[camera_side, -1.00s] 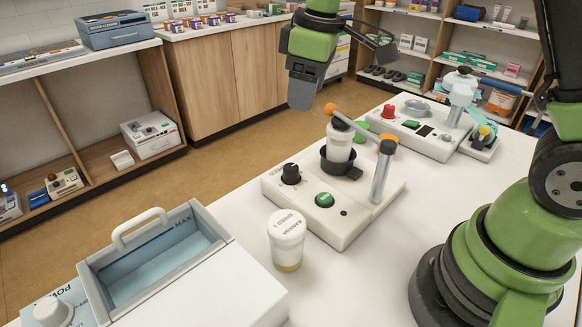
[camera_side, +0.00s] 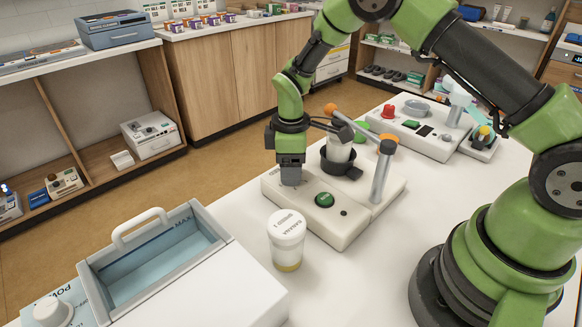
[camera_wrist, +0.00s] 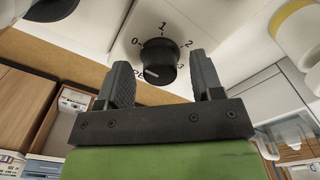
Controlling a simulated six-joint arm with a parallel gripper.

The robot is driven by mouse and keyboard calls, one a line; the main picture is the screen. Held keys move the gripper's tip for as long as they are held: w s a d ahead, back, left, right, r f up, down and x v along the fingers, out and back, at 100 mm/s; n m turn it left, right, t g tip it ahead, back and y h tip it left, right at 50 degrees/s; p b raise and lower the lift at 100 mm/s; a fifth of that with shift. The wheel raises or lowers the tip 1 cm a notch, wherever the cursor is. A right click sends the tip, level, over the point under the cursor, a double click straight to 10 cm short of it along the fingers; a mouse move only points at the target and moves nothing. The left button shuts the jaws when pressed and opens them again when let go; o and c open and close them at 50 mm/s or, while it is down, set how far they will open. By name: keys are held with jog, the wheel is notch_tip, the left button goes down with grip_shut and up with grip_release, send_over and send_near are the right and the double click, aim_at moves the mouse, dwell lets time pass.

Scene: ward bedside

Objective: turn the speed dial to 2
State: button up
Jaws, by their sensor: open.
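The black speed dial (camera_wrist: 152,60) sits on a white panel ringed with printed numbers, with 0, 1, 2 and 3 readable in the wrist view. Its white mark shows at the lower left of the knob, away from the 2; which label it meets is unclear. My gripper (camera_wrist: 160,62) is open, one finger on each side of the dial in this view, with gaps between the fingers and the knob. In the side view my gripper (camera_side: 291,178) is low over the left end of the white machine (camera_side: 340,236) and hides the dial.
A green button (camera_side: 325,200) lies right of my gripper on the machine. A lidded cup (camera_side: 287,240) and an open-topped box (camera_side: 160,262) stand in front.

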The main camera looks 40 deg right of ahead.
jog(key=shift+f, duration=0.45)
jog(key=c, duration=0.9)
